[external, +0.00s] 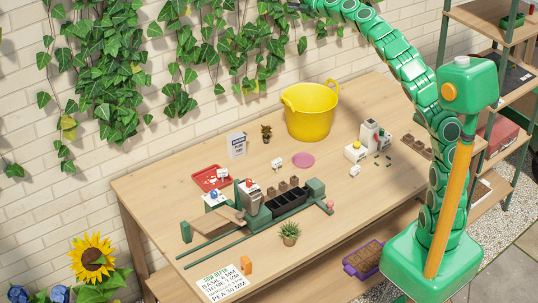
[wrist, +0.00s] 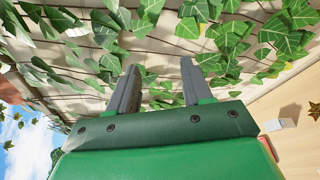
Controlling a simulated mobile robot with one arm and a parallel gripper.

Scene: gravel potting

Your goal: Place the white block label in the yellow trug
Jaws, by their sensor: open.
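I cannot tell which is the white block label. A whitish block (wrist: 279,124) shows at the right of the wrist view; its identity is unclear. My gripper (wrist: 158,66) is open and empty, facing the ivy wall. In the external view it is outside the top edge.
A green rail fixture with a black tray (external: 287,203) fills the table's middle. A red tray (external: 212,178), grey sign (external: 237,145), pink disc (external: 303,160), white machine (external: 369,137) and potted plant (external: 289,232) stand around it. Ivy (external: 100,62) hangs behind. Shelves stand right.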

